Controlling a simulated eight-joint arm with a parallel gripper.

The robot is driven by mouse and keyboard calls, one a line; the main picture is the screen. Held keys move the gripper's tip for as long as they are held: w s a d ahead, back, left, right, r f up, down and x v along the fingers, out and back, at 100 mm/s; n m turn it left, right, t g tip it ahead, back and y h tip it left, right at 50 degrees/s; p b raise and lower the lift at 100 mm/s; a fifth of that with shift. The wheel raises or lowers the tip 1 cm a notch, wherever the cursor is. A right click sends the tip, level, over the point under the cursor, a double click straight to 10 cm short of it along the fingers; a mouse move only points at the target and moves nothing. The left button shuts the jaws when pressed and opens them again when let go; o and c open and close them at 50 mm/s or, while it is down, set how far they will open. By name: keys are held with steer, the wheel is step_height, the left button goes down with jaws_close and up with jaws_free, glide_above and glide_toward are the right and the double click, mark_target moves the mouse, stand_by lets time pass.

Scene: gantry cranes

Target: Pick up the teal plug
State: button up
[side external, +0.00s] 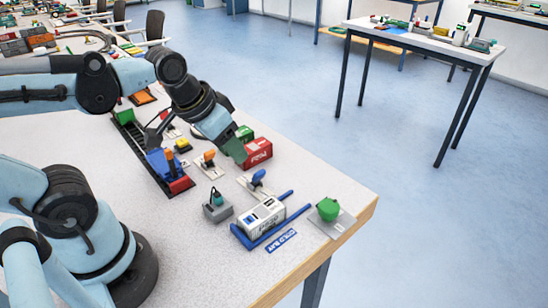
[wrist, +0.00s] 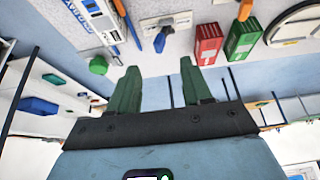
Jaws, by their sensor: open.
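The teal plug (side external: 217,196) stands upright in a small grey block on the table, left of the white container, in the side view. I cannot make it out in the wrist view. My gripper (side external: 238,152) is up and back from the plug, beside the red container in the picture. Its two green fingers are apart and empty in the wrist view (wrist: 160,68). The fingers are clear of the plug.
A red container (side external: 259,153) and a green container (wrist: 243,40) stand near my gripper. Blue (side external: 258,178) and orange (side external: 209,157) levers, a white container (side external: 263,216) in a blue frame and a green knob (side external: 328,209) surround the plug. The table's right edge is close.

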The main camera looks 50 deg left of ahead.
mark_target(217, 193)
steer(key=s+r+g, duration=0.2)
steer(key=s+g, duration=0.2)
steer(key=g, duration=0.1)
steer(key=shift+w+a+f, duration=0.1)
steer(key=shift+a+f, duration=0.1)
steer(key=shift+f, duration=2.75)
steer(key=shift+a+f, duration=0.15)
steer(key=shift+f, duration=2.8)
jaws_close()
